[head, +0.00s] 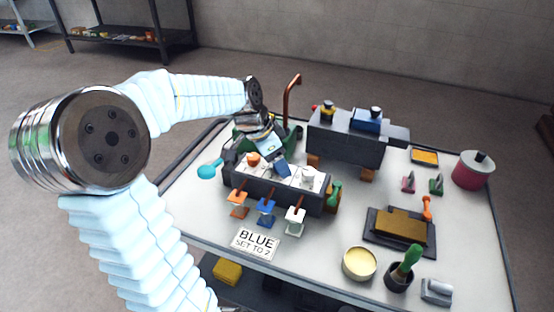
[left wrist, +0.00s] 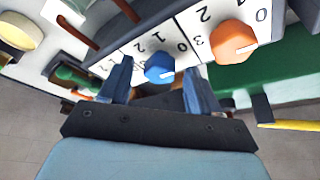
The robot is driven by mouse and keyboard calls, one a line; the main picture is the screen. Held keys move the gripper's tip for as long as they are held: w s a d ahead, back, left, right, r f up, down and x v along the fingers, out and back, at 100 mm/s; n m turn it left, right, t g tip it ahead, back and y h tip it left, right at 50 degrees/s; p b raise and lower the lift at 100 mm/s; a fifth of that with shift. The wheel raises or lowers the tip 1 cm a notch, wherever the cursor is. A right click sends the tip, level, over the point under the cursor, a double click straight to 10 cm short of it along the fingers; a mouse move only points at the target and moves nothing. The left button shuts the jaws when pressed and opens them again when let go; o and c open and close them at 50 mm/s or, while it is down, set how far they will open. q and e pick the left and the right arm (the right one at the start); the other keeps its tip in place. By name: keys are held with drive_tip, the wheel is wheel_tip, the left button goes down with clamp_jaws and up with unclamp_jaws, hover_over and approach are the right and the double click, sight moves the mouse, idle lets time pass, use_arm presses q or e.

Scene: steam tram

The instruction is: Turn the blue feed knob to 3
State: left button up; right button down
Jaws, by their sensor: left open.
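The blue feed knob (left wrist: 160,68) is round, on a white numbered plate (left wrist: 150,42) of the feed box. My left gripper (left wrist: 159,88) is open, one finger on each side of the blue knob, with gaps visible; I cannot tell contact. In the head view my left gripper (head: 278,158) hangs over the box and partly hides the blue knob (head: 283,169). My right gripper is not in view.
An orange knob (left wrist: 234,41) sits close beside the blue one. A white knob (head: 308,176) is on the other side. Coloured levers (head: 266,208) stand in front of the box. A card (head: 255,243) reads "BLUE SET TO", its last character unclear.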

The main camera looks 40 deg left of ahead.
use_arm(q)
drive_tip(key=c, duration=1)
drive_tip(key=shift+c, duration=0.2)
